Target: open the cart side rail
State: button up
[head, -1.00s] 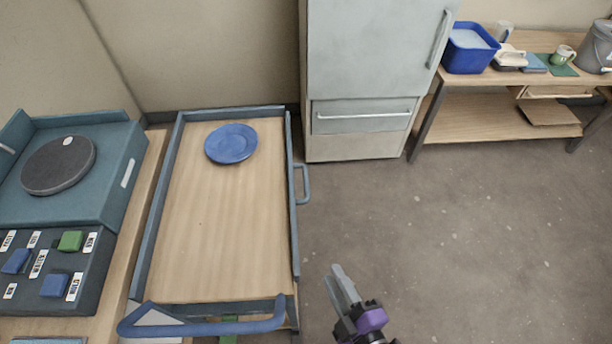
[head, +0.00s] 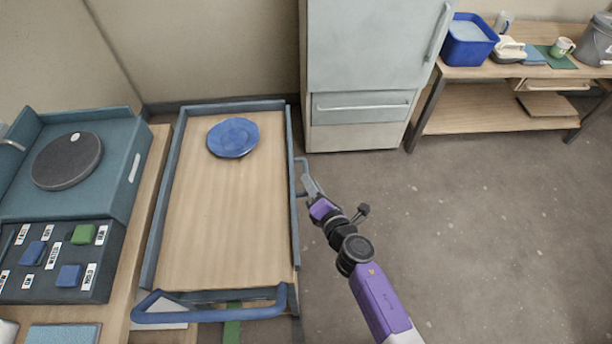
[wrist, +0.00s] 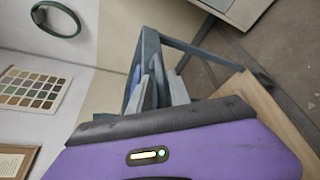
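The cart (head: 220,225) has a pale wood top with blue-grey rails along its edges. Its right side rail (head: 294,215) stands upright along the long edge and looks closed. A grey-blue loop handle (head: 300,162) sticks out from the outer side of this rail. My gripper (head: 309,182) is at the near part of this handle, coming from the lower right. It overlaps the handle in the head view, and I cannot tell whether it touches. In the wrist view the grey fingers (wrist: 154,88) lie near blue-grey rail bars; the gap between them is unclear.
A blue plate (head: 233,138) lies at the far end of the cart top. The cart's blue push handle (head: 210,314) is at the near end. A fridge (head: 365,75) stands behind to the right. The floor (head: 480,220) right of the cart is clear.

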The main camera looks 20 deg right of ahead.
jog(key=shift+b+x, duration=0.6)
jog(key=shift+x, duration=1.5)
grip_shut()
